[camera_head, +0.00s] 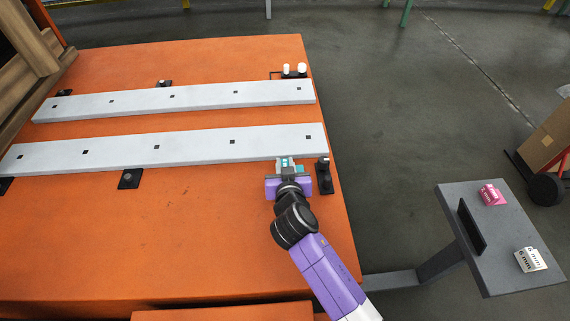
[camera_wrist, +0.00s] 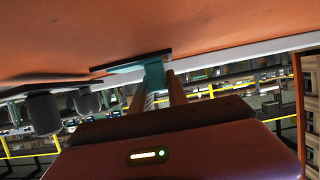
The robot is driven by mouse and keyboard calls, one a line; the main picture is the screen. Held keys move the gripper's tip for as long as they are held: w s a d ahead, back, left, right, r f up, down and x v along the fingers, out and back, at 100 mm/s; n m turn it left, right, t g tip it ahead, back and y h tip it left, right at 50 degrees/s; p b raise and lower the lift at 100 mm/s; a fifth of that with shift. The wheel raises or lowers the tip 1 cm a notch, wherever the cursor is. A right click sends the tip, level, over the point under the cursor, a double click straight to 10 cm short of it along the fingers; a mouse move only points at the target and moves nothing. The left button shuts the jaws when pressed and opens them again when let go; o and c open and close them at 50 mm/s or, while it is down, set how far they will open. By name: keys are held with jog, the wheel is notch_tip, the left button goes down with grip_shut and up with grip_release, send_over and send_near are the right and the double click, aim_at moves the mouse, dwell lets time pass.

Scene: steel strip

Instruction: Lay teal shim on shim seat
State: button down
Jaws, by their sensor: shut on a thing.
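My gripper (camera_head: 286,172) is shut on the teal shim (camera_head: 285,162), close to the front edge of the nearer steel strip (camera_head: 180,148), toward its right end. In the wrist view the teal shim (camera_wrist: 152,75) sits between my two fingers (camera_wrist: 159,96). A thin dark plate (camera_wrist: 108,69) lies against the orange surface right by the shim and looks like the shim seat. I cannot tell whether the shim touches it. In the head view my gripper hides that spot.
A black clamp block (camera_head: 324,176) stands just right of my gripper; another (camera_head: 130,179) is to the left. The farther strip (camera_head: 180,99) lies behind. A grey side table (camera_head: 500,255) holds a pink block (camera_head: 492,195) and a white block (camera_head: 530,260). The orange front surface is clear.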

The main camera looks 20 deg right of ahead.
jog(key=shift+f, duration=0.2)
jog(key=c, duration=1.2)
grip_release()
jog(key=shift+p+v, duration=1.05)
jog(key=shift+v, duration=2.9)
jog(key=shift+w+r, duration=0.1)
jog(key=shift+r, duration=0.05)
